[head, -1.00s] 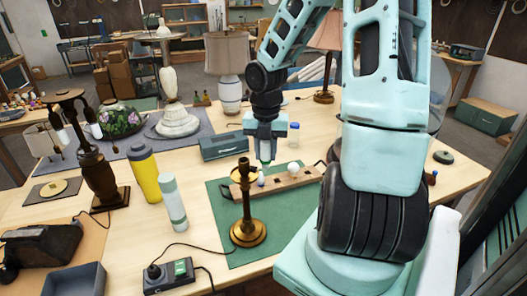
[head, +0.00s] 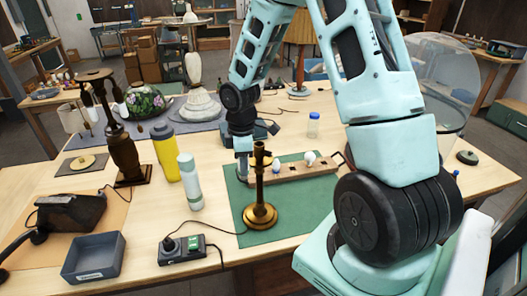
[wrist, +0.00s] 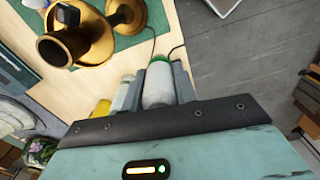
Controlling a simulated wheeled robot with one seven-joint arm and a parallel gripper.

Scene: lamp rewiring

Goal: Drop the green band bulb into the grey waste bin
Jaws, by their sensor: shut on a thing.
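My gripper (wrist: 155,90) is shut on the green band bulb (wrist: 158,88), a white bulb with a green ring, held between the two grey fingers in the wrist view. In the head view my gripper (head: 243,172) hangs above the table, just left of the brass lamp stand's top; the bulb cannot be made out clearly there. The grey waste bin (head: 93,272) is an open, box-like container with a pale label at the table's front left, well left of my gripper. It looks empty and is not seen in the wrist view.
The brass lamp stand (head: 260,212) rises from the green mat (head: 290,222). A wooden bulb rack (head: 310,171) lies behind it. A white-green bottle (head: 189,186), a yellow bottle (head: 166,155) and a switch box (head: 183,250) with a cable stand between gripper and bin.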

